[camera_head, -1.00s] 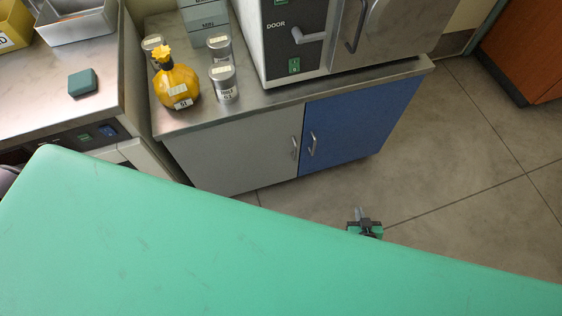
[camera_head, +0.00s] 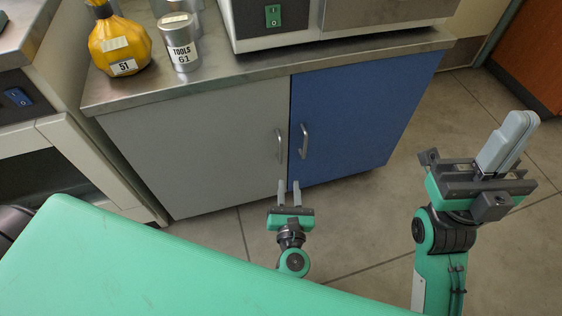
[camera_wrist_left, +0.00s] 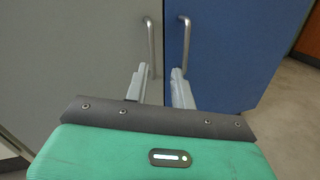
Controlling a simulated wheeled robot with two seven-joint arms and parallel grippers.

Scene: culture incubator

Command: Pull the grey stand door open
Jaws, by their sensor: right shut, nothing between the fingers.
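The grey stand door (camera_head: 190,150) is shut, with an upright metal handle (camera_head: 279,146) near its right edge. My left gripper (camera_head: 289,188) is open and empty, low in front of the stand, with its fingertips below the handle in the head view. In the left wrist view the grey door (camera_wrist_left: 75,50) fills the left side. There its handle (camera_wrist_left: 151,45) ends between my two spread fingers (camera_wrist_left: 160,82), with no visible contact. My right gripper (camera_head: 508,142) is shut and empty, off to the right of the stand.
The blue door (camera_head: 350,120) is shut, and its handle (camera_head: 303,141) stands close to the grey one. A yellow bottle (camera_head: 120,45) and a grey tin (camera_head: 182,50) stand on the worktop. The floor (camera_head: 345,230) before the stand is clear.

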